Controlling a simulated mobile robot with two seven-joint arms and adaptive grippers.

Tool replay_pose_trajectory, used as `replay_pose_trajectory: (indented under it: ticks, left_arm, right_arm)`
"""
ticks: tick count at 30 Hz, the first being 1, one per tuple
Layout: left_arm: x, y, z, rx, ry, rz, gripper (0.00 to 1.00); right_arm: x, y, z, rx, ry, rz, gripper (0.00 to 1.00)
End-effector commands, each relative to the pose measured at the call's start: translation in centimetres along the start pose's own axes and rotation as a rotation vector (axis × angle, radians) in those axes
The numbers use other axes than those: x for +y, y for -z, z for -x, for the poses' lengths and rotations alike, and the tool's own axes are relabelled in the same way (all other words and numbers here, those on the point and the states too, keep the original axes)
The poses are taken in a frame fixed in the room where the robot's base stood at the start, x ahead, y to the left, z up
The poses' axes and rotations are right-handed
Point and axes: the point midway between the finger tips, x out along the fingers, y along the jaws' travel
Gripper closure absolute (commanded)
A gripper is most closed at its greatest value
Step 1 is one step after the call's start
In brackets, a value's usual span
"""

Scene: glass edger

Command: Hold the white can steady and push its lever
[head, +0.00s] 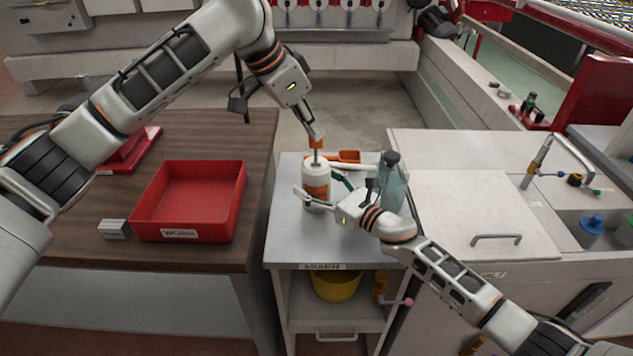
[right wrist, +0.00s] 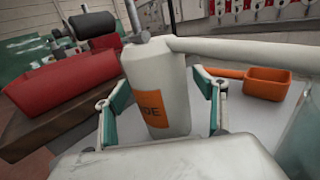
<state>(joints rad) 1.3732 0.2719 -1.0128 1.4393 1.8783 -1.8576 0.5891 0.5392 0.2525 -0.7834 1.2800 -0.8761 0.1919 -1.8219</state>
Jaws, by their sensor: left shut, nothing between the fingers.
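The white can (head: 316,174) with an orange label stands upright on the small grey table (head: 295,240). A pale bar runs right from its top in the right wrist view, where the can (right wrist: 158,85) fills the middle. My left gripper (head: 316,147) is shut and points down just above the can's top. The lever is small and partly hidden there, and I cannot tell whether the fingertips touch it.
A translucent bluish bottle (head: 392,188) stands close right of my right gripper. An orange scoop (head: 348,156) lies behind the can. A red bin (head: 190,200) sits on the brown table at left. A sink counter (head: 470,205) adjoins at right.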

Motion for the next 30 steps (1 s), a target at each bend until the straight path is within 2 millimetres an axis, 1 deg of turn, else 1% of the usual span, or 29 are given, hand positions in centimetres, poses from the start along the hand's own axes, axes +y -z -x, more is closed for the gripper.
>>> replay_pose_trajectory:
  ticks: [7,11,14,21,24,27,30]
  left_arm:
    - [0.0,0.0,0.0,0.0,0.0,0.0,1.0]
    - [0.0,0.0,0.0,0.0,0.0,0.0,1.0]
    - [0.0,0.0,0.0,0.0,0.0,0.0,1.0]
    - [0.0,0.0,0.0,0.0,0.0,0.0,1.0]
    - [0.0,0.0,0.0,0.0,0.0,0.0,1.0]
    - [0.0,0.0,0.0,0.0,0.0,0.0,1.0]
    - [0.0,0.0,0.0,0.0,0.0,0.0,1.0]
  right_arm:
    - [0.0,0.0,0.1,0.0,0.0,0.001,0.3]
    - [-0.1,0.1,0.9,0.001,0.001,0.001,0.3]
    - [-0.1,0.1,2.3,0.001,0.0,0.002,0.3]
    - [0.0,0.1,7.3,0.003,0.0,0.001,0.3]
    - [0.0,0.1,9.1,0.001,0.0,0.001,0.3]
    - [0.0,0.1,10.5,0.001,0.0,0.0,0.3]
    - [0.0,0.1,11.4,0.001,0.001,0.0,0.3]
